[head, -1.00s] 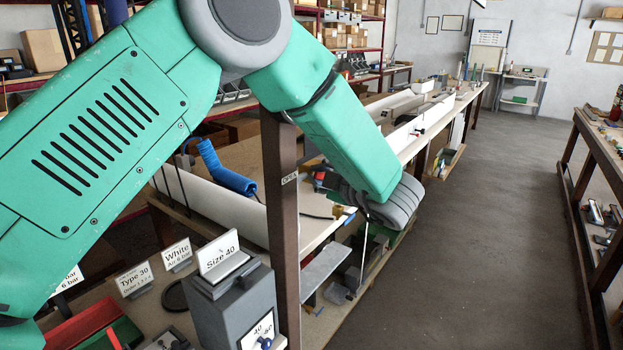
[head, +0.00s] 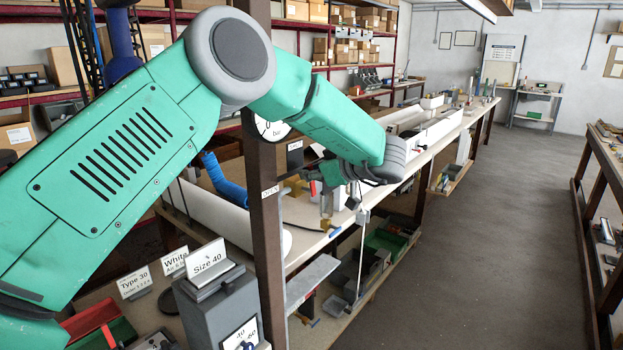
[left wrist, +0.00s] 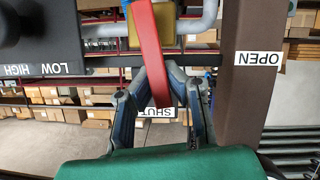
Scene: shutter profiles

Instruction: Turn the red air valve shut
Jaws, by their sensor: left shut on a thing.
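The red valve lever (left wrist: 152,55) hangs down the middle of the left wrist view from a brass valve body (left wrist: 141,18). Its free end lies between the fingers of my left gripper (left wrist: 160,100), which is shut on it. The lever's end is in line with the SHUT label (left wrist: 157,112) and overlaps it in the picture. The OPEN label (left wrist: 258,58) is on the brown post to the right. In the head view my left gripper (head: 325,193) is small and partly hidden by my wrist, with a bit of the red lever (head: 312,188) showing.
The brown post (head: 262,170) stands close to my left arm. A blue hose (head: 222,180) and white profiles (head: 430,135) lie on the long bench. A grey box (head: 217,310) with a Size 40 sign is at the front. The aisle floor (head: 470,230) is clear.

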